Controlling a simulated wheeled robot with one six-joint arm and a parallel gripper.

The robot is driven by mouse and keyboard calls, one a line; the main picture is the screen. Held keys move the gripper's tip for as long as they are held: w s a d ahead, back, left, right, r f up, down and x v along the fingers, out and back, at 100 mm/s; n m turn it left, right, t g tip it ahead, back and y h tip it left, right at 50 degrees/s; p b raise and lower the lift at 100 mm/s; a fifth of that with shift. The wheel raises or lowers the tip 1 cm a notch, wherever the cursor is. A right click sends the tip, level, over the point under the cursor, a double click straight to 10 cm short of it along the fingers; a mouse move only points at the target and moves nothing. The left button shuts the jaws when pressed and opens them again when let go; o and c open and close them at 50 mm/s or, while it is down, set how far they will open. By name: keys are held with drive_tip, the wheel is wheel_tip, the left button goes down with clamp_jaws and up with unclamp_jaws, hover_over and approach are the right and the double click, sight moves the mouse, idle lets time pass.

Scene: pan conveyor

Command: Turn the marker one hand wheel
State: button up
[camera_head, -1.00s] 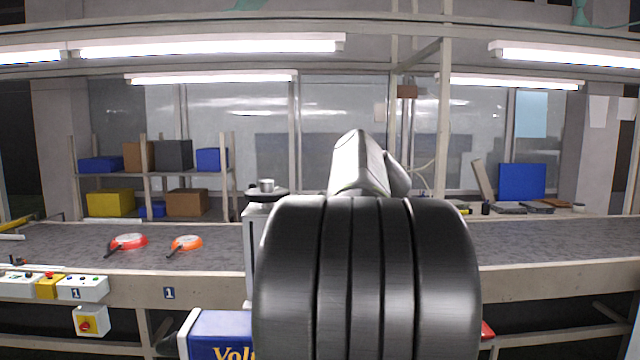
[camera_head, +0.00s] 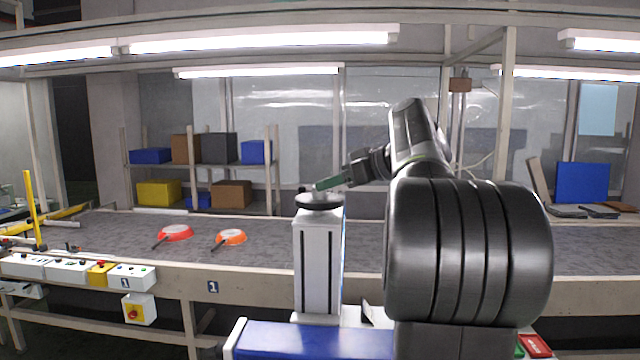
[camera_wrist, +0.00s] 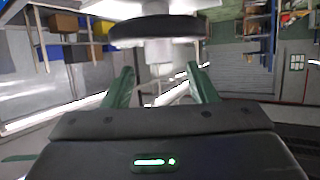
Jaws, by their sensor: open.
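A black wheel-like disc (camera_head: 319,201) lies flat on top of a white post (camera_head: 318,260) in front of the conveyor. A small pale cylinder stands on it. I see no number on the disc or post, so I cannot tell if it is the marker one hand wheel. My gripper (camera_head: 328,184) is at the top of the disc, coming from the right. In the wrist view the disc (camera_wrist: 157,29) and pale cylinder (camera_wrist: 160,70) show ahead of my gripper (camera_wrist: 163,75). Its green fingers are open, with the cylinder between them in the picture; contact is not clear.
The conveyor (camera_head: 110,237) carries a red pan (camera_head: 175,232) and an orange pan (camera_head: 231,237). Control boxes (camera_head: 65,270) and a yellow switch box (camera_head: 138,309) are at left. Shelves stand behind.

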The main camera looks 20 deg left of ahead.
sight(319, 196)
drive_tip(key=shift+p+x, duration=0.4)
drive_tip(key=shift+x, duration=2)
drive_tip(key=c, duration=1)
